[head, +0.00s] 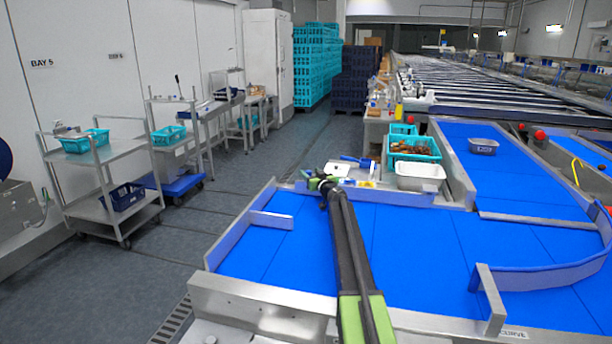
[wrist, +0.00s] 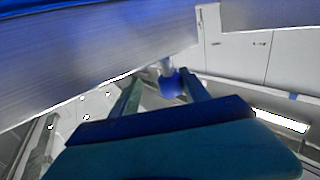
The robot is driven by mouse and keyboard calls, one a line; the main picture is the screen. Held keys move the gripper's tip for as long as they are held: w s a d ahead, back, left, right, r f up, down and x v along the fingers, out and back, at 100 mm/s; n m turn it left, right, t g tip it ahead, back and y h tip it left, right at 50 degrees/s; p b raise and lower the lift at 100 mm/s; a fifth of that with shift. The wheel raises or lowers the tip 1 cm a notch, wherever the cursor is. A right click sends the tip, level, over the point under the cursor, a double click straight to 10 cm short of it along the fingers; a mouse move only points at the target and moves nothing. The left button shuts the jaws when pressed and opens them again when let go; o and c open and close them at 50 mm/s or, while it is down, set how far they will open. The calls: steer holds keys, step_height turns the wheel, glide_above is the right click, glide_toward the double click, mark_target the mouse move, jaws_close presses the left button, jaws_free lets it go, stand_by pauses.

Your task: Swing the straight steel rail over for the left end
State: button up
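A long, straight, low steel rail (head: 238,228) runs along the left side of the blue belt table, with a short straight steel piece (head: 272,220) standing out from it over the belt. I cannot tell from these frames which of them swings. My gripper (head: 316,180) is at the far edge of the belt, right of both. In the wrist view, the fingers of my gripper (wrist: 160,78) stand apart. A blue knob (wrist: 171,84) on a pale stem shows between them, closer to the right finger; contact is unclear. A broad steel face (wrist: 90,70) fills the upper left there.
A curved steel rail (head: 560,272) crosses the belt at right, near a "CURVE" label. Behind the far edge are a white tub (head: 420,178) and a turquoise crate (head: 393,155) of dates. The blue belt (head: 420,245) between my arm and the curved rail is clear.

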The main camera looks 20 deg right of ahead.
steer(key=shift+w+a, duration=0.15)
steer(key=shift+a, duration=0.2)
steer(key=s, duration=1.7)
steer(key=shift+s+a, duration=0.2)
steer(key=shift+a, duration=0.1)
